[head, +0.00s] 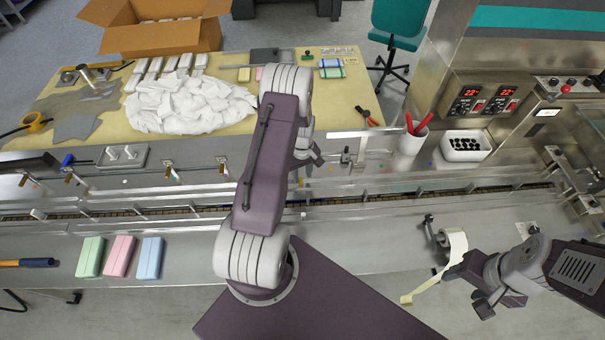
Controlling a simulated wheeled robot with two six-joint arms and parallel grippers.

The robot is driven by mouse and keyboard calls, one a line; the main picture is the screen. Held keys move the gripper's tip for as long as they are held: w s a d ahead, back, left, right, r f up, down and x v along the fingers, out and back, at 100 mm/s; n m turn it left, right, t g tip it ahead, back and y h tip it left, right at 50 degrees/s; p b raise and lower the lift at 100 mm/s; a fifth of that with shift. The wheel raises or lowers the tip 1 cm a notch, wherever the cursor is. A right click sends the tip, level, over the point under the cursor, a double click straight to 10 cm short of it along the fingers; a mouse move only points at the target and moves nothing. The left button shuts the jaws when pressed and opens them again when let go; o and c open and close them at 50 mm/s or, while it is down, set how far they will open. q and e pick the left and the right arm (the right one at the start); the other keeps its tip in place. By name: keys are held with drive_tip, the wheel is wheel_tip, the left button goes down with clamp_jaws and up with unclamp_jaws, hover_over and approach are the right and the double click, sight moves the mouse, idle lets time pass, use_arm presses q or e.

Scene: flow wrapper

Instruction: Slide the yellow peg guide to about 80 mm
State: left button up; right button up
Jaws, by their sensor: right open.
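Along the machine's back rail stand several small brass-yellow pegs, among them a left one (68,176), a middle one (169,171) and a right one (222,166). I cannot tell which belongs to the yellow peg guide, and no scale is readable. My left gripper (314,157) hangs over the back rail, to the right of these pegs. My own arm partly covers it, and its jaw opening does not show clearly. My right gripper (468,290) is open at the lower right, beside a hanging cream film strip (425,287).
The long conveyor channel (380,197) crosses the view. Green (90,257), pink (120,256) and blue (150,258) bars lie on the front ledge. A cup with red-handled tools (410,146) and a white bin (466,145) stand at right. White wrappers (190,103) pile behind.

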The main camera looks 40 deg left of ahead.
use_arm(q)
drive_tip(key=shift+s+a+f, duration=0.1)
drive_tip(key=shift+s+f, duration=0.1)
drive_tip(key=shift+f, duration=0.2)
drive_tip(key=shift+s+f, duration=0.15)
drive_tip(key=shift+s, duration=0.2)
drive_tip(key=shift+w, duration=0.2)
drive_tip(key=shift+c, duration=0.5)
drive_tip(key=shift+w+f, duration=0.1)
drive_tip(key=shift+w, duration=0.05)
drive_tip(key=c, duration=0.5)
clamp_jaws()
